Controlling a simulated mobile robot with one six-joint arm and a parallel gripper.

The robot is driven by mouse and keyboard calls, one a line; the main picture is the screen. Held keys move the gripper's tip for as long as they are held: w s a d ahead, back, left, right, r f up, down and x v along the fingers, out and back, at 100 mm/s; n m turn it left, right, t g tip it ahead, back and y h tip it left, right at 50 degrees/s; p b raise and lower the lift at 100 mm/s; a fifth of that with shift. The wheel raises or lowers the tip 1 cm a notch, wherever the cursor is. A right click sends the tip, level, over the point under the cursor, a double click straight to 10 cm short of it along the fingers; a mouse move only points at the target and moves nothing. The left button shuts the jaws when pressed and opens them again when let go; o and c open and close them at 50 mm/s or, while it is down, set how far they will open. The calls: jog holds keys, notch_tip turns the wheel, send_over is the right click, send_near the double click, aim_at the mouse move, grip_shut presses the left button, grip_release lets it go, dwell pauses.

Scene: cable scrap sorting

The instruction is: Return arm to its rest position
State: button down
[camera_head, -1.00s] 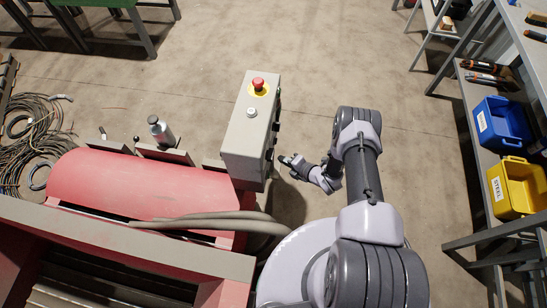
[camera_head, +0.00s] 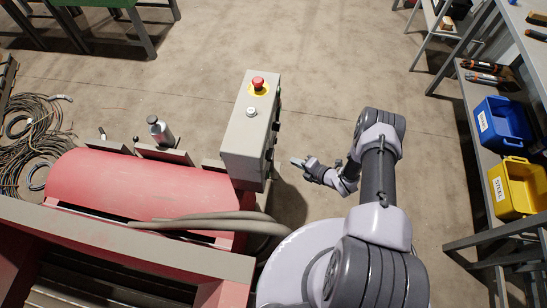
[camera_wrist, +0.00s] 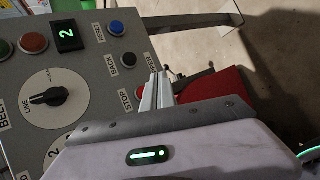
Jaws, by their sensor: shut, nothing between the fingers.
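My gripper (camera_head: 297,161) shows in the head view just right of the grey control box (camera_head: 246,132), with a gap of floor between them. Its fingers point left toward the box. In the wrist view my gripper (camera_wrist: 157,90) is shut and empty, its two fingers together in front of the control panel (camera_wrist: 85,85). The panel carries a black rotary knob (camera_wrist: 48,97), a small display reading 2 (camera_wrist: 67,37), and buttons labelled RESET, BACK and STOP. I cannot tell from the wrist view how far the fingertips are from the panel.
A red machine (camera_head: 140,185) with thick hoses (camera_head: 215,222) stands left of my arm. A red emergency button (camera_head: 258,83) tops the box. Blue (camera_head: 502,124) and yellow (camera_head: 518,187) bins sit on a right-hand shelf. Coiled cables (camera_head: 35,130) lie far left. The floor beyond is open.

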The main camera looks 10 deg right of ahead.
dwell(0.3)
